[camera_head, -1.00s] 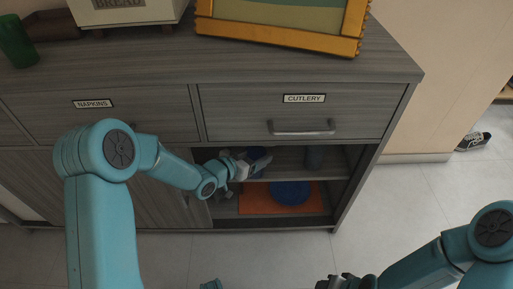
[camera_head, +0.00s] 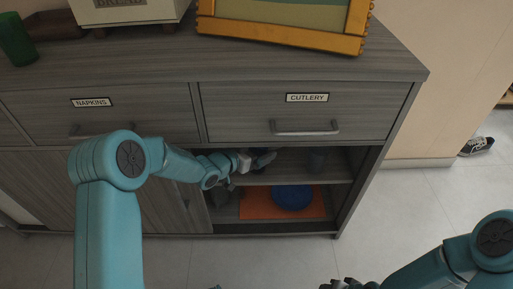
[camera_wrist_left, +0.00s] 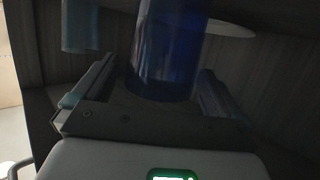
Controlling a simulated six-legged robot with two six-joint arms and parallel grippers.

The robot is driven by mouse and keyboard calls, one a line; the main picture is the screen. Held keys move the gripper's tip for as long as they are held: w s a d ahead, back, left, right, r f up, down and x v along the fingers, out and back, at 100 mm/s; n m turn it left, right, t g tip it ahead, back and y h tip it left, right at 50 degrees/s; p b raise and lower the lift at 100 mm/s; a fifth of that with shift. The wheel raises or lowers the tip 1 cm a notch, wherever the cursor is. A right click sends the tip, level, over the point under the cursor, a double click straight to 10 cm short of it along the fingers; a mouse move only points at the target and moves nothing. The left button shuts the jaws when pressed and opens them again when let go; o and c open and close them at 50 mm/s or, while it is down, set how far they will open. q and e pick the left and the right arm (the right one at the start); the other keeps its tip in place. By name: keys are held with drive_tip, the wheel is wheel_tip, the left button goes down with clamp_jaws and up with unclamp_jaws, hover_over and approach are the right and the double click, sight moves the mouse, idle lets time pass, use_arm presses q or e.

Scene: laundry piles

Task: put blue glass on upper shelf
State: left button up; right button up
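The dark blue glass (camera_wrist_left: 165,55) stands between the two fingers of my left gripper (camera_wrist_left: 155,75) in the left wrist view. A gap shows between the left finger and the glass; the right finger is close to it, and contact is unclear. In the head view my left gripper (camera_head: 262,158) reaches into the cabinet's upper shelf (camera_head: 290,171) and hides most of the glass. A second bluish glass (camera_head: 317,160) stands on that shelf, to the right. My right gripper (camera_head: 343,285) is at the bottom edge, partly cut off.
Below, a blue plate (camera_head: 292,197) lies on an orange mat (camera_head: 250,206). Drawers with handles (camera_head: 306,132) overhang the open compartment. A golden frame (camera_head: 290,37), bread box (camera_head: 125,12) and green glass (camera_head: 15,40) stand on top.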

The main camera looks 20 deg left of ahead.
use_arm(q)
drive_tip(key=shift+r, duration=0.25)
drive_tip(key=p+v, duration=0.3)
drive_tip(key=v, duration=0.4)
drive_tip(key=shift+s, duration=0.2)
use_arm(e)
drive_tip(key=s+r, duration=0.2)
drive_tip(key=r, duration=0.1)
drive_tip(key=shift+s+a+g, duration=0.1)
drive_tip(key=shift+a+g, duration=0.1)
drive_tip(key=shift+g, duration=0.2)
use_arm(q)
drive_tip(key=shift+a, duration=0.1)
use_arm(e)
drive_tip(key=shift+f, duration=0.1)
